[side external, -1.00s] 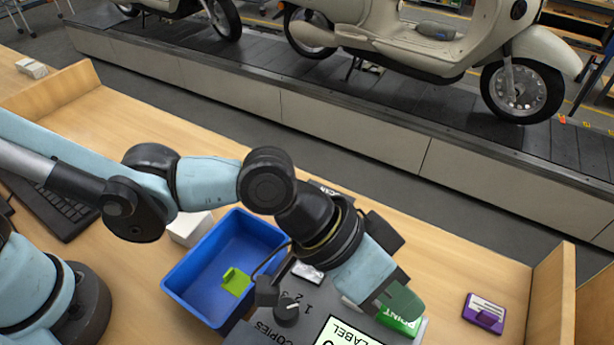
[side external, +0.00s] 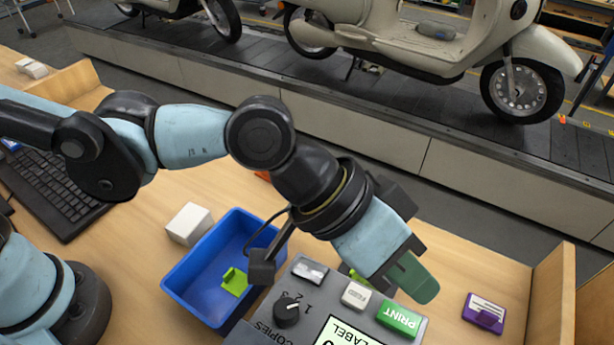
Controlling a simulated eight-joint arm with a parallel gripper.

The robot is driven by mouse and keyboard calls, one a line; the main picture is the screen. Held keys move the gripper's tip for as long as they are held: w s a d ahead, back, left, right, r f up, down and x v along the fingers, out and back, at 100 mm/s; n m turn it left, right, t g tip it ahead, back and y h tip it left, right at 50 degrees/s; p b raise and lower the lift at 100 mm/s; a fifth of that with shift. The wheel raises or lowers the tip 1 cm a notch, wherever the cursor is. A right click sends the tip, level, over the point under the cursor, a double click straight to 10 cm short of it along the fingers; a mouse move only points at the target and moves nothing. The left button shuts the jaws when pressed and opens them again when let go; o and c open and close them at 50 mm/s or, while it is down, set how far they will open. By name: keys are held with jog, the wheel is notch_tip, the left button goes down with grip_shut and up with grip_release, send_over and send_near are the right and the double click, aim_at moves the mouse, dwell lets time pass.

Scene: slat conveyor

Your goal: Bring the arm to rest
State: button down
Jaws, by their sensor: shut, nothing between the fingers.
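My gripper (side external: 414,278) is at the end of the pale blue and black arm, above the label printer (side external: 300,325) on the wooden desk. Its green fingers are shut with nothing between them. They hang near the green PRINT button (side external: 399,319) and the grey-white button (side external: 356,294), apart from both as far as this view shows. The arm reaches across the desk from the left and is bent at the elbow.
A blue bin (side external: 190,293) holding a green piece (side external: 234,281) stands left of the printer. A white box (side external: 188,224), a keyboard (side external: 55,190) and a purple item (side external: 484,313) lie on the desk (side external: 480,270). Scooters (side external: 430,50) stand on the conveyor behind.

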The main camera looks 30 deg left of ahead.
jog(key=w+a+n+t+y, duration=0.2)
jog(key=w+a, duration=0.2)
jog(key=a, duration=0.6)
jog(key=w+a+n+t+y, duration=0.15)
jog(key=w+a, duration=0.35)
jog(key=a, duration=0.5)
jog(key=s+a+f+n+y, duration=0.1)
jog(key=s+a+y, duration=0.1)
jog(key=a, duration=0.8)
jog(key=s+a+f+n+t+y, duration=0.1)
jog(key=a+n+y, duration=0.1)
jog(key=a, duration=0.9)
jog(key=shift+s+a+f+y, duration=0.15)
jog(key=shift+s+a+y, duration=0.2)
jog(key=shift+y, duration=0.4)
